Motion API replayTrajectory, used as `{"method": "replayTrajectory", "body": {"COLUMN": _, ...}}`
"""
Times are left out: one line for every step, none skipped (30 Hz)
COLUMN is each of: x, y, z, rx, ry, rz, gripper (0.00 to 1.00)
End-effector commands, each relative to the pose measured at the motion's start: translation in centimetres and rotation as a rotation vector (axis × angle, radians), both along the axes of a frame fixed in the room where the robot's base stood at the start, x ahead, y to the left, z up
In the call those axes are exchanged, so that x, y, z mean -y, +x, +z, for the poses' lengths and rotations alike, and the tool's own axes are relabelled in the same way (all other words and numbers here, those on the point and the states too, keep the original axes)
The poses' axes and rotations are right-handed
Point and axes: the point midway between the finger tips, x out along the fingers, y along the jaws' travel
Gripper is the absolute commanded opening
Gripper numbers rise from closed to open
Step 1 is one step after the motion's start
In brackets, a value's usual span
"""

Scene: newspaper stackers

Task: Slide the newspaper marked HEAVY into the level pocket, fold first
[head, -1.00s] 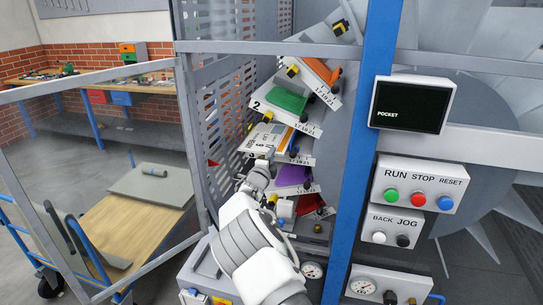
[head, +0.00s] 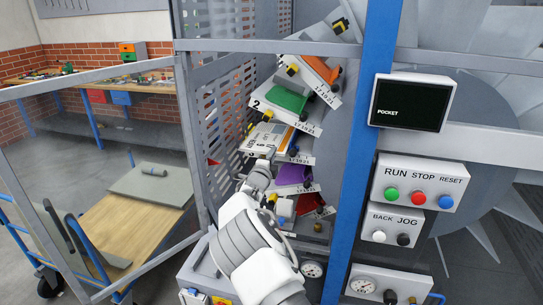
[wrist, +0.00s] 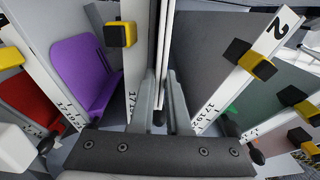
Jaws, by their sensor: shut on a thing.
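A pale printed newspaper (head: 268,137) lies nearly flat in the level pocket of the wheel, between the green-filled pocket 2 above and the purple one below. Its HEAVY mark is too small to read. My gripper (head: 260,166) is at the paper's near edge, largely hidden by my wrist. In the wrist view, my gripper (wrist: 162,88) is shut on the newspaper (wrist: 162,45), seen edge-on as a thin sheet. The level pocket's plate (wrist: 134,75) stands close to the left of the fingers. How deep the fold sits is hidden.
Pocket 2 (wrist: 245,75) is close on the right in the wrist view. A purple divider (wrist: 82,70) is on the left. Yellow-black clips (wrist: 120,34) stick out near the fingers. A blue post (head: 362,150) and mesh guard (head: 222,110) flank the opening.

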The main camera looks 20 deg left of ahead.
Motion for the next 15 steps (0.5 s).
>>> {"method": "replayTrajectory", "body": {"x": 0.10, "y": 0.00, "z": -0.11, "rx": -0.002, "ry": 0.000, "rz": -0.001, "gripper": 0.00}}
{"method": "replayTrajectory", "body": {"x": 0.12, "y": 0.00, "z": -0.11, "rx": -0.002, "ry": 0.000, "rz": -0.001, "gripper": 0.00}}
{"method": "replayTrajectory", "body": {"x": 0.13, "y": 0.00, "z": -0.11, "rx": -0.002, "ry": 0.000, "rz": -0.001, "gripper": 0.00}}
{"method": "replayTrajectory", "body": {"x": 0.13, "y": 0.00, "z": -0.11, "rx": -0.002, "ry": 0.000, "rz": -0.001, "gripper": 0.00}}
{"method": "replayTrajectory", "body": {"x": 0.14, "y": 0.00, "z": -0.12, "rx": -0.002, "ry": 0.000, "rz": -0.001, "gripper": 0.00}}
{"method": "replayTrajectory", "body": {"x": 0.14, "y": 0.01, "z": -0.12, "rx": -0.002, "ry": 0.000, "rz": -0.001, "gripper": 0.00}}
{"method": "replayTrajectory", "body": {"x": 0.14, "y": 0.01, "z": -0.12, "rx": -0.002, "ry": 0.000, "rz": -0.001, "gripper": 0.00}}
{"method": "replayTrajectory", "body": {"x": 0.14, "y": 0.01, "z": -0.12, "rx": -0.002, "ry": 0.000, "rz": -0.001, "gripper": 0.00}}
{"method": "replayTrajectory", "body": {"x": 0.15, "y": 0.01, "z": -0.12, "rx": -0.002, "ry": 0.000, "rz": -0.002, "gripper": 0.22}}
{"method": "replayTrajectory", "body": {"x": 0.15, "y": 0.01, "z": -0.12, "rx": -0.002, "ry": 0.000, "rz": -0.002, "gripper": 0.27}}
{"method": "replayTrajectory", "body": {"x": 0.15, "y": 0.01, "z": -0.12, "rx": -0.002, "ry": 0.000, "rz": -0.002, "gripper": 0.32}}
{"method": "replayTrajectory", "body": {"x": 0.14, "y": 0.01, "z": -0.11, "rx": -0.002, "ry": 0.000, "rz": -0.001, "gripper": 0.40}}
{"method": "replayTrajectory", "body": {"x": 0.14, "y": 0.01, "z": -0.11, "rx": -0.002, "ry": 0.000, "rz": -0.001, "gripper": 0.45}}
{"method": "replayTrajectory", "body": {"x": 0.14, "y": 0.01, "z": -0.10, "rx": -0.002, "ry": 0.000, "rz": -0.001, "gripper": 0.49}}
{"method": "replayTrajectory", "body": {"x": 0.13, "y": 0.01, "z": -0.09, "rx": -0.001, "ry": 0.000, "rz": -0.001, "gripper": 0.49}}
